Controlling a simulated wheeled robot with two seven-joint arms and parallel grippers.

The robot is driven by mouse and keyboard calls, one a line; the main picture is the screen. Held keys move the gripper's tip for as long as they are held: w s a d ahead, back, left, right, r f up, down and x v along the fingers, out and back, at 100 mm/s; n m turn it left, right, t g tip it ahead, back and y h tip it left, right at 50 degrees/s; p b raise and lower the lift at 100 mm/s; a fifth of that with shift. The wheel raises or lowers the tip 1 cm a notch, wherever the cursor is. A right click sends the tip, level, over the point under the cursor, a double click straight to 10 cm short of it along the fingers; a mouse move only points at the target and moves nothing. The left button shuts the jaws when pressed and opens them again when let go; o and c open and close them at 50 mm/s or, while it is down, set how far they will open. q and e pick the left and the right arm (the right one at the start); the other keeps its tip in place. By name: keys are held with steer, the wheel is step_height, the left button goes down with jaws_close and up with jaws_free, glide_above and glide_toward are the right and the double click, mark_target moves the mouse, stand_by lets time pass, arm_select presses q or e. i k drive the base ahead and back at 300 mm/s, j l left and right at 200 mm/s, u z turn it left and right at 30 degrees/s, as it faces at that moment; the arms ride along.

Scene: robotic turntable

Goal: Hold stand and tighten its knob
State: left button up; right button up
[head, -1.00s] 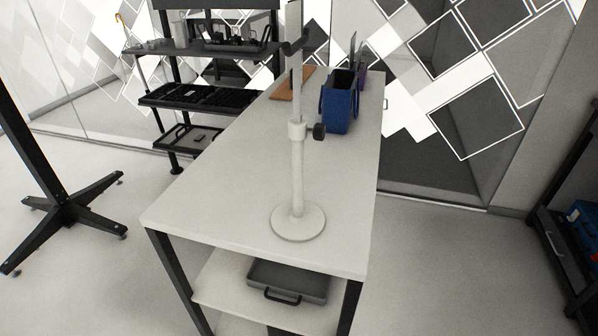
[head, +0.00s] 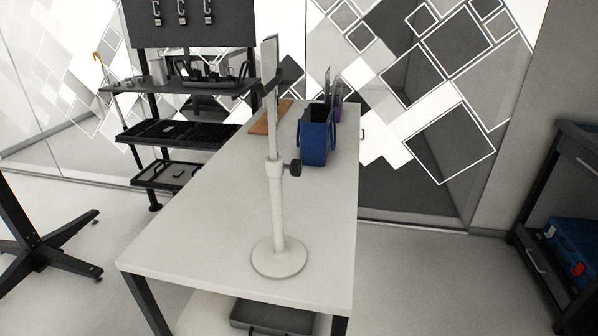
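The white stand (head: 278,222) stands upright near the front end of the white table, on a round base. A collar sits partway up its post. The dark knob (head: 295,168) sticks out from the right side of that collar. Above it a flat bar rises, with a dark hook-like bracket (head: 290,76) near the top. Nothing is touching the stand. Neither of my grippers shows in the head view.
On the table (head: 200,240), behind the stand, are a blue box (head: 314,142) and a brown board (head: 270,118). A dark shelf rack (head: 180,130) stands behind left. A dark cart (head: 570,215) is at the right. The tabletop around the stand is clear.

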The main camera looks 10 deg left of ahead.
mark_target(295, 167)
steer(key=i+l+u, duration=0.1)
steer(key=l+u, duration=0.7)
steer(key=l, duration=0.25)
steer(key=l+u, duration=0.4)
steer(key=l, duration=0.15)
